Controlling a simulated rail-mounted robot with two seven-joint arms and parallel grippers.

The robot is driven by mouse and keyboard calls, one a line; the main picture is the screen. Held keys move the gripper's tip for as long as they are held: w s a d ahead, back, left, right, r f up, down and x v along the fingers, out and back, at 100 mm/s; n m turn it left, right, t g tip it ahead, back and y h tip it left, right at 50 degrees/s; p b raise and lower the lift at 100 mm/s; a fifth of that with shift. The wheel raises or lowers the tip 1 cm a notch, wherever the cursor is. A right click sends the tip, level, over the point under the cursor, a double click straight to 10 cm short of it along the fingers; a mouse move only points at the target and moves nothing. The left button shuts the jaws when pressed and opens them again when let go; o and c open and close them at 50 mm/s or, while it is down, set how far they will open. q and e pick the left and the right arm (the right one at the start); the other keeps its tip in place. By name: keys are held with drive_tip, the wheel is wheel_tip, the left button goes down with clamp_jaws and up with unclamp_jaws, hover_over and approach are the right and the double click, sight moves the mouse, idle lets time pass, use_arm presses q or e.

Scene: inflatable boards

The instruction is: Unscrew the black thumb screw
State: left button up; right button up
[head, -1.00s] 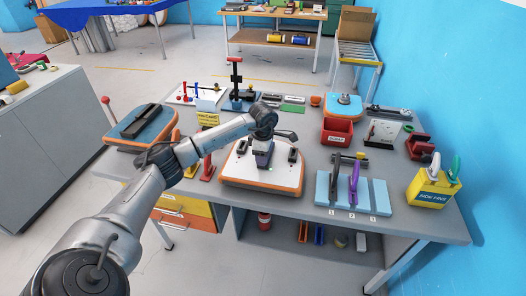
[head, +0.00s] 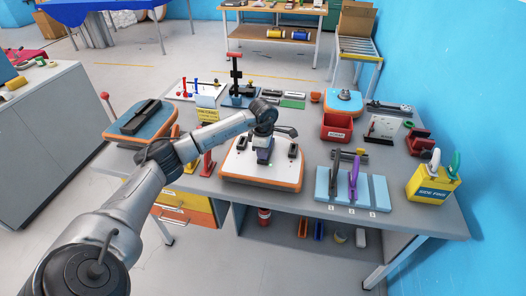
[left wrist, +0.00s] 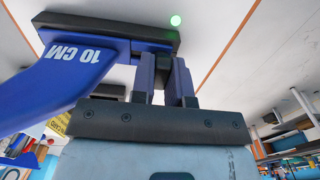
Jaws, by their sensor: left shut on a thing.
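A white board with an orange edge (head: 246,181) lies on the workbench, with black fittings on its top. My left gripper (head: 263,158) points down at its middle. In the left wrist view, the left gripper's two dark fingers (left wrist: 165,75) are shut close together beside a black base piece (left wrist: 100,28). A blue fin marked "10 CM" (left wrist: 75,65) joins that base. The black thumb screw does not show clearly; the small thing between the fingertips is mostly hidden by the fingers. My right gripper is not in view.
A blue board with an orange edge (head: 123,139) lies at the left of the workbench. A light-blue stand (head: 376,193) with upright fins stands right of the white board.

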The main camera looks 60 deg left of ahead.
use_arm(q)
clamp_jaws()
drive_tip(key=shift+r+n+p, duration=0.1)
drive_tip(key=shift+n+p, duration=0.5)
drive_tip(key=shift+n, duration=0.1)
drive_tip(key=shift+n+p, duration=0.55)
drive_tip(key=shift+n, duration=0.45)
drive_tip(key=shift+f, duration=0.2)
drive_tip(key=shift+r+n+p, duration=0.15)
drive_tip(key=shift+n+p, duration=0.35)
drive_tip(key=shift+n, duration=0.2)
drive_tip(key=shift+n+p, duration=0.55)
drive_tip(key=shift+n, duration=0.45)
